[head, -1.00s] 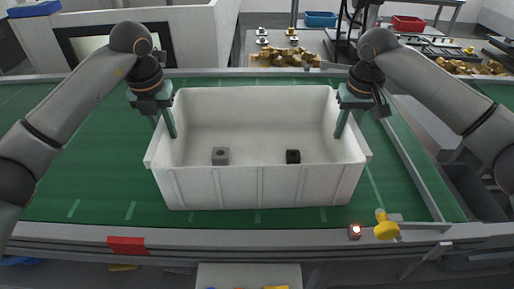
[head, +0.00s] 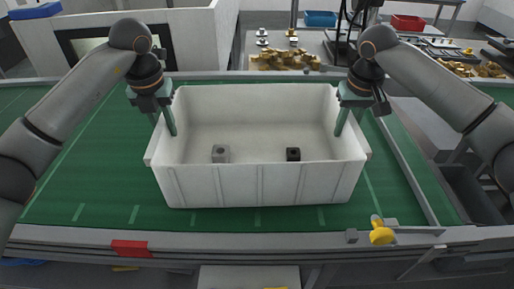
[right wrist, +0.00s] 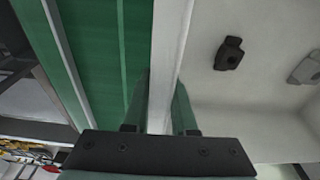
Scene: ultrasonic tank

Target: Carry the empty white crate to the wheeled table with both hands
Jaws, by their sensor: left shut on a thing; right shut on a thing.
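The white crate (head: 262,186) is level just over the green conveyor belt, inside the head view's centre. It is not empty: a grey block (head: 220,153) and a black block (head: 293,154) lie on its floor. My left gripper (head: 170,128) is shut on the crate's left wall. My right gripper (head: 341,127) is shut on its right wall. In the right wrist view, the fingers of the right gripper (right wrist: 160,108) stand on both sides of the wall (right wrist: 169,60). I cannot tell which table is the wheeled one.
The green belt (head: 110,160) has metal rails at its edges. Behind stands a table with brass parts (head: 285,60); a blue bin (head: 320,19) and a red bin (head: 408,23) are further back.

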